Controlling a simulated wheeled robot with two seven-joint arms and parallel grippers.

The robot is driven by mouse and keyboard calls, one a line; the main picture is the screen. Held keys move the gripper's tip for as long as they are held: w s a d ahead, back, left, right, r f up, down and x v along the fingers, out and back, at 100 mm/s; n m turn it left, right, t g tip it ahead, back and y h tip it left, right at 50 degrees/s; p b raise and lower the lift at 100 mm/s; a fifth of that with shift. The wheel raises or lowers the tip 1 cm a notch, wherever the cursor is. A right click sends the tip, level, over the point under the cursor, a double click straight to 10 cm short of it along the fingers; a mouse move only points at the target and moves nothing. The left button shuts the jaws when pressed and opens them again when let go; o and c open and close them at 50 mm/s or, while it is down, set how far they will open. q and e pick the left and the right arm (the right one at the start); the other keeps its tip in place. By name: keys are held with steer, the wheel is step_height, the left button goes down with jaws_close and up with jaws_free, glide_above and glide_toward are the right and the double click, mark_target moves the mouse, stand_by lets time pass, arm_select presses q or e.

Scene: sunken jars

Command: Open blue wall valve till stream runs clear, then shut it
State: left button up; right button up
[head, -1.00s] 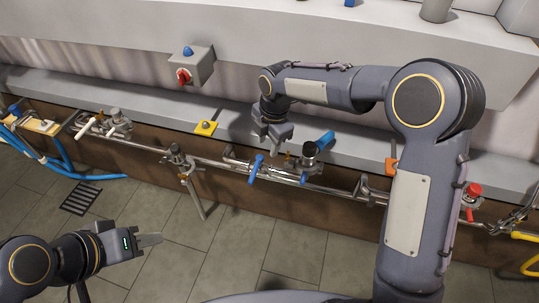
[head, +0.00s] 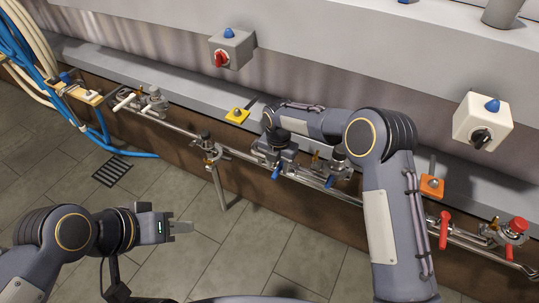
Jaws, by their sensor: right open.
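A blue valve handle (head: 277,171) sits on the pipe run along the wall, below my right gripper. A second blue handle (head: 330,181) shows just to its right. My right gripper (head: 275,157) is open and points down at the pipe fittings, very close to the first blue handle. The arm hides part of the fittings, and I cannot tell whether the fingers touch the handle. My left gripper (head: 182,227) is over the floor at the lower left, away from the pipes; its finger gap is not clear. I see no water stream.
A grey box with a red knob (head: 221,58) and a white box with a black knob (head: 481,136) are on the wall. Red handles (head: 444,230) are at the right. Blue hoses (head: 28,60) hang at the left. A drain grate (head: 113,170) lies in open tiled floor.

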steer(key=shift+d+f, duration=0.2)
steer(key=shift+f, duration=0.1)
steer(key=shift+a+f+b, duration=0.1)
steer(key=shift+f+b, duration=0.25)
steer(key=shift+f, duration=0.05)
steer(key=shift+f+b, duration=0.45)
steer(key=shift+f, duration=0.3)
